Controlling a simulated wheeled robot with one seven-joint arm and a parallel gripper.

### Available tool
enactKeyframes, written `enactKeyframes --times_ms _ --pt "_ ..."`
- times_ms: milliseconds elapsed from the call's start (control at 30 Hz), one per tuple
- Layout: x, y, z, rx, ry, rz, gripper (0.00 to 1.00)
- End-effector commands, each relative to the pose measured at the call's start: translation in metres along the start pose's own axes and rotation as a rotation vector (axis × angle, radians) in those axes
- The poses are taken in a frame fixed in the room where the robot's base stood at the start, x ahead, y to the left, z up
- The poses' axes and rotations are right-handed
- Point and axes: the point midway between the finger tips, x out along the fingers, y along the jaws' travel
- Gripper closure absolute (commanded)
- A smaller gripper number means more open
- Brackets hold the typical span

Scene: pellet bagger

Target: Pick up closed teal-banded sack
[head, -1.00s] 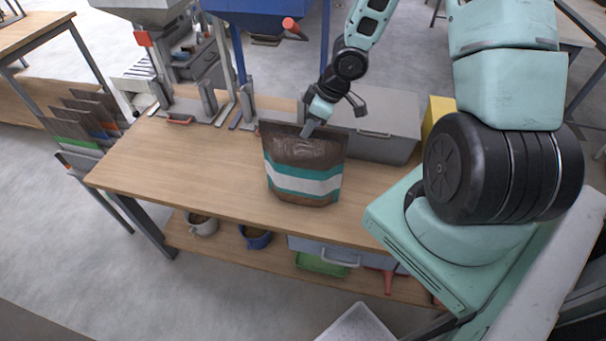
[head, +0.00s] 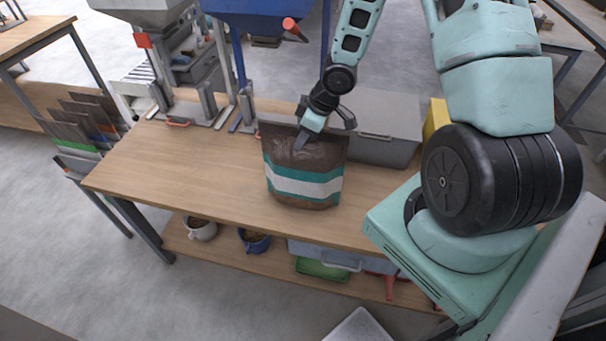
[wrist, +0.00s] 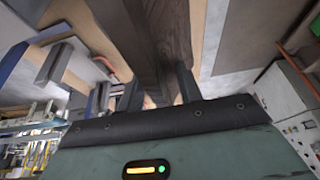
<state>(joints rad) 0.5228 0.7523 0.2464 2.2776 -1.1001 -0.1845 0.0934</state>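The teal-banded sack (head: 303,187) stands upright on the wooden bench, brown with a white stripe between teal bands. Its dark top edge looks closed. My gripper (head: 322,132) is at the top right part of the sack, pointing down. One finger shows in front of the sack's face and the other lies toward the back right. In the wrist view my fingers (wrist: 160,92) stand apart on either side of the sack's brown top (wrist: 162,40). The fingers look open, straddling the top; contact with the sack cannot be made out.
A grey lidded bin (head: 385,140) stands close behind and right of the sack, with a yellow box (head: 437,115) beyond it. Bagger stands and a blue hopper (head: 262,20) are behind. The bench top (head: 170,165) left of the sack is clear. Mugs sit on the lower shelf.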

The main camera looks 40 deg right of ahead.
Motion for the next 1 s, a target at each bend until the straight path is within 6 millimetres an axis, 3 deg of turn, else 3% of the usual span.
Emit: enactKeyframes --times_ms 367,500,867,1000 --pt "0.002 0.0 0.001 0.0 0.0 0.0 0.65" --pt "0.002 0.0 0.001 0.0 0.0 0.0 1.0" --pt "-0.001 0.001 -0.001 -0.001 0.002 0.002 1.0" --pt "-0.012 0.001 -0.005 0.002 0.003 0.003 1.0"
